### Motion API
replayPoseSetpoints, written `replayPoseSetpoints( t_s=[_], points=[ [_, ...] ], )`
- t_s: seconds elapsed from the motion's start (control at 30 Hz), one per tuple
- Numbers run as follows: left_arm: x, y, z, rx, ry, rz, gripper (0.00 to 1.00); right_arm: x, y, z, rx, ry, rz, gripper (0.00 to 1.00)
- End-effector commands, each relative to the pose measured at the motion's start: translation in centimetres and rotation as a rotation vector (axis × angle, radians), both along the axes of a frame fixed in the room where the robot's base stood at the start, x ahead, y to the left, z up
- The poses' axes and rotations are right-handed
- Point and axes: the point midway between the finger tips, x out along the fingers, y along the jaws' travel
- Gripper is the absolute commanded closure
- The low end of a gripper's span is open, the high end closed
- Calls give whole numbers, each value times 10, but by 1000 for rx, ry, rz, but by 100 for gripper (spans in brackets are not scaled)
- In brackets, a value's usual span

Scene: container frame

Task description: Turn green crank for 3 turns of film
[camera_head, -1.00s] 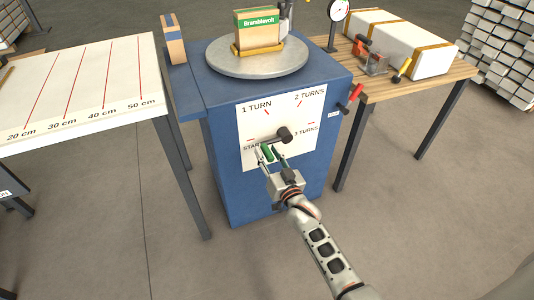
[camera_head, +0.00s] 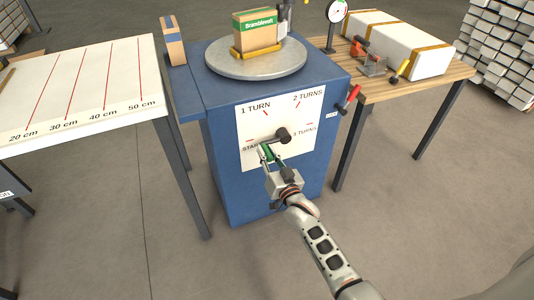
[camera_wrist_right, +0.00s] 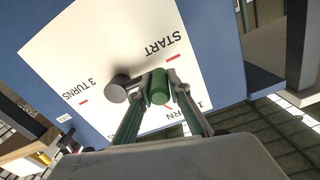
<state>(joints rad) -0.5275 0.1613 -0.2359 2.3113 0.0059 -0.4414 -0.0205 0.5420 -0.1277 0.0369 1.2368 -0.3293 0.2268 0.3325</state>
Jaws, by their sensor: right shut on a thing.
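The green crank handle (camera_head: 266,153) sits at the lower left of the white dial sheet (camera_head: 246,121), close to the START mark. The dark crank hub (camera_head: 283,134) is up and to the right of it. My right gripper (camera_head: 268,158) is shut on the green handle. In the right wrist view the handle (camera_wrist_right: 159,86) lies between the fingers of my right gripper (camera_wrist_right: 158,92), with the round hub (camera_wrist_right: 115,90) just left of it. My left gripper is not in view.
The blue cabinet (camera_head: 220,190) carries a grey turntable (camera_head: 218,68) with a Bramblevolt box (camera_head: 256,34) in a yellow tray. A white marked table (camera_head: 75,85) stands left. A wooden bench (camera_head: 440,76) with tools and a white block (camera_head: 385,40) stands right.

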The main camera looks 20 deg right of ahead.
Motion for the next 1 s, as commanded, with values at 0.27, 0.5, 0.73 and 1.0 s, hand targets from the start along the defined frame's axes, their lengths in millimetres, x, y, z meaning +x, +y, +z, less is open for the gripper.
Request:
replayPoseSetpoints(
  t_s=[0.27, 0.5, 0.73, 1.0],
  points=[
    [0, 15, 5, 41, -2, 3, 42, 3, -2, 26, 129, -11, 1, 100],
    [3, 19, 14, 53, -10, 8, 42, 5, -9, 50, 347, -12, 2, 100],
    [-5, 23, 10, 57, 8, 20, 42, 5, -18, 63, 528, -6, 3, 100],
    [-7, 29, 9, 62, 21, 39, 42, 5, -33, 77, 780, 5, 3, 100]
  ],
)
